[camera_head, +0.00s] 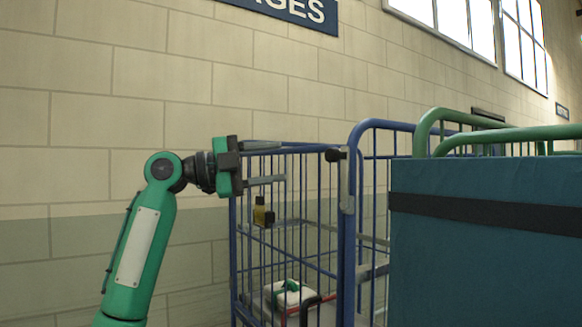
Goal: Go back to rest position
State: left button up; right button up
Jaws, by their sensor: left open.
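My left gripper (264,163) is in the head view at the top of a blue wire cage (351,230). Its green arm comes up from the lower left. Its two grey fingers point right and stand apart, with nothing visible between them. They overlap the cage's top left bars in the picture; I cannot tell whether they touch. My right gripper is not in view.
A white item with a green handle (290,287) lies low inside the cage. A yellow and black piece (263,213) is at the cage's left side. A block wall (100,100) stands behind.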

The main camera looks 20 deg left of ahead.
pick_arm(q)
jog(key=shift+s+a, duration=0.15)
jog(key=shift+a, duration=0.15)
jog(key=shift+f, duration=0.1)
